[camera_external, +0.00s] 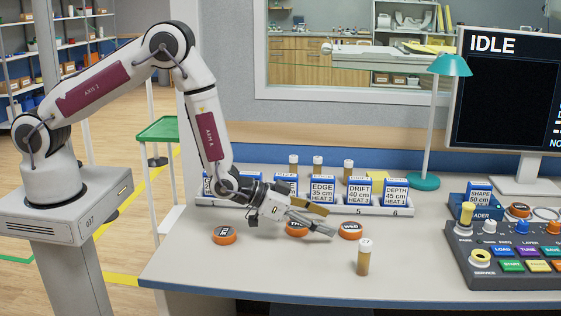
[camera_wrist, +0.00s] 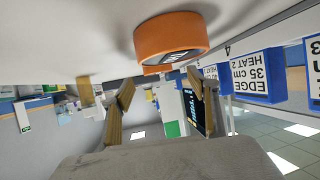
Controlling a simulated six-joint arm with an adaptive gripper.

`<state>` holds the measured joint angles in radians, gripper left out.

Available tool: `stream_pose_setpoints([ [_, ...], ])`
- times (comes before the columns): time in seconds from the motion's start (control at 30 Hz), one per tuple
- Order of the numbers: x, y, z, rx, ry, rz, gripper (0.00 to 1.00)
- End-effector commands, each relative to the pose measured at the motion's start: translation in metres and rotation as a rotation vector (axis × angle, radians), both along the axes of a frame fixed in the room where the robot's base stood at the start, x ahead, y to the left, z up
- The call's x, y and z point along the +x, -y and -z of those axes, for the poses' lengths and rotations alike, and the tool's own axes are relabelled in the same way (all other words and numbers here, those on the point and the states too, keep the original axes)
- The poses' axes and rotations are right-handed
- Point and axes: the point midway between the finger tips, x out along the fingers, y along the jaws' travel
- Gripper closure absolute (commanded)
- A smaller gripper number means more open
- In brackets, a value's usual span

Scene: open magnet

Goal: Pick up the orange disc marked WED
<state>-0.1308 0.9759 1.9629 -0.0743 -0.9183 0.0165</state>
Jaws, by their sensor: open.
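The orange disc marked WED (camera_external: 350,230) lies flat on the grey table, rightmost of three orange discs in the external view. My gripper (camera_external: 322,219) is tilted low over the table, pointing right, just left of the WED disc. Its fingers are apart with nothing between them. The middle disc (camera_external: 296,229) is partly hidden by my gripper. In the wrist view, my gripper (camera_wrist: 160,92) is open below a large orange disc (camera_wrist: 171,36), with another orange disc edge (camera_wrist: 164,68) beyond it. I cannot read their labels there.
Another orange disc (camera_external: 224,236) lies to the left. An upright vial (camera_external: 364,257) stands in front of the WED disc. Behind is a rack of blue labelled boxes (camera_external: 322,189) with vials. A control console (camera_external: 510,258) is at right. The front table area is mostly clear.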

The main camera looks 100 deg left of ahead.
Motion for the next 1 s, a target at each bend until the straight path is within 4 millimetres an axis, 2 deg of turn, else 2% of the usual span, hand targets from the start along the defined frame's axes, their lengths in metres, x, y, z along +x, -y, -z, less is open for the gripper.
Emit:
stream_pose_setpoints([
  [0.2,0.011,-0.002,0.004,0.000,0.000,0.000,0.40],
  [0.7,0.014,-0.002,0.005,0.000,0.000,0.000,0.40],
  [1.0,0.035,-0.002,0.008,0.000,0.001,0.000,0.40],
])
